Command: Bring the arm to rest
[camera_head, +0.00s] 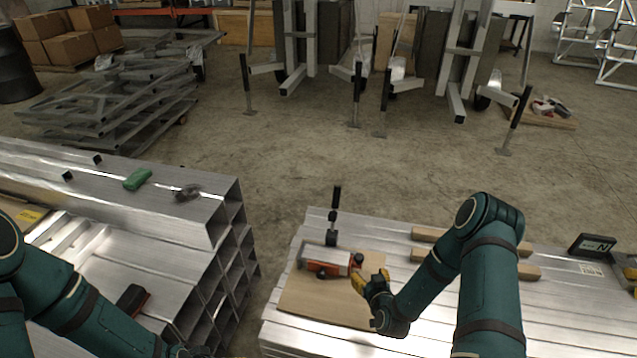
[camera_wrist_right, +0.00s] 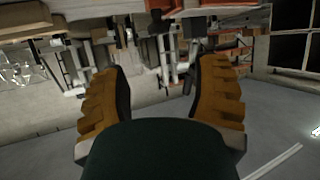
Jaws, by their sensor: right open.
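My right arm comes in from the lower right in the head view. Its gripper (camera_head: 372,281) has yellow-orange fingers and is over the right part of a brown board on the metal stack. In the right wrist view the two ridged fingers (camera_wrist_right: 160,95) stand wide apart with nothing between them. A red and silver tool (camera_head: 327,262) lies on the board just left of the gripper; I cannot tell whether they touch. My left arm enters at the lower left, and its gripper is not clearly visible.
The brown board (camera_head: 322,300) lies on the silver beams (camera_head: 425,345). A black-handled clamp (camera_head: 334,215) stands behind it. Wooden strips (camera_head: 532,271) lie to the right. Stacked square tubes (camera_head: 120,215) fill the left, with a green item (camera_head: 137,179) on top. Open concrete floor lies beyond.

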